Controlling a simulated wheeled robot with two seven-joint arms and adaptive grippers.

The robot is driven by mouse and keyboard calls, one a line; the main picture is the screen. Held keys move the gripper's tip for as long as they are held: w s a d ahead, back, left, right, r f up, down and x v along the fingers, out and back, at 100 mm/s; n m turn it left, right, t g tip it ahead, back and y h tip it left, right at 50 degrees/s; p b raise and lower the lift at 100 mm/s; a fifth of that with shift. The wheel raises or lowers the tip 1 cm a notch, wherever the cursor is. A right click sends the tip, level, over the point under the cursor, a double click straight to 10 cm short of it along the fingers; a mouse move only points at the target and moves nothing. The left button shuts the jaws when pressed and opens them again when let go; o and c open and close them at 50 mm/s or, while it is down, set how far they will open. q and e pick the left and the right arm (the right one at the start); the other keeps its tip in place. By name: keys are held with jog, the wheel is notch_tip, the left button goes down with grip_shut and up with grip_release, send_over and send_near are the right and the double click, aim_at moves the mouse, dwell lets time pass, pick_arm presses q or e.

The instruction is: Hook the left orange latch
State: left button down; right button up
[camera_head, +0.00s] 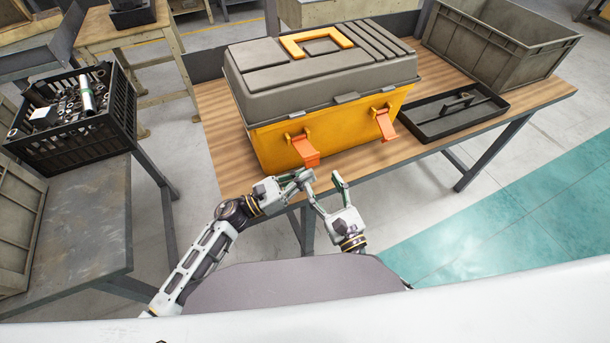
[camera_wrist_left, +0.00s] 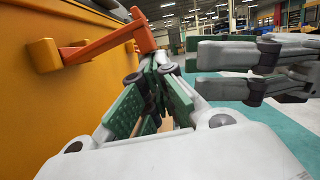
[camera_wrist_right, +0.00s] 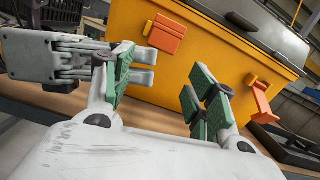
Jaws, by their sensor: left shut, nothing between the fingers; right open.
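A yellow toolbox (camera_head: 272,152) with a closed grey lid (camera_head: 320,80) stands on the wooden table. The left orange latch (camera_head: 306,150) hangs from its front, swung outward and down. It shows in the left wrist view (camera_wrist_left: 104,43) and the right wrist view (camera_wrist_right: 166,34). The right orange latch (camera_head: 385,124) also hangs outward. My left gripper (camera_head: 309,177) is shut and empty, just below and in front of the left latch, apparently apart from it. My right gripper (camera_head: 323,182) is open and empty, close beside the left one, in front of the table edge.
A black tray (camera_head: 422,131) with a dark tool in it lies right of the toolbox. A grey crate (camera_head: 545,57) stands behind it. A black crate of metal parts (camera_head: 95,138) is at the left. The strip of table before the toolbox is narrow and clear.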

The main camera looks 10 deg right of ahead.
jog(key=s+d+f+n+g+h, duration=0.1)
jog(key=d+f+n+g, duration=0.35)
jog(key=f, duration=0.95)
jog(key=s+d+f+n+g+h, duration=0.1)
jog(key=s+d+f+n, duration=0.1)
jog(key=f+n, duration=0.85)
jog(key=s+d+f+n+g+h, duration=0.1)
jog(key=d+f+n+g, duration=0.25)
jog(key=f, duration=1.25)
jog(key=s+d+f+n+g+h, duration=0.2)
jog(key=s+d+f+n+g, duration=0.25)
jog(key=s+f+n, duration=0.6)
jog(key=s+d+f+n+g, duration=0.1)
jog(key=s+f+n+g, duration=0.1)
jog(key=s+f, duration=0.4)
jog(key=s+d+f+n+g+h, duration=0.1)
jog(key=s+f, duration=0.5)
jog(key=s, duration=0.7)
jog(key=shift+s+d+n+g, duration=0.35)
jog(key=shift+n+g, duration=0.2)
jog(key=shift+n, duration=0.25)
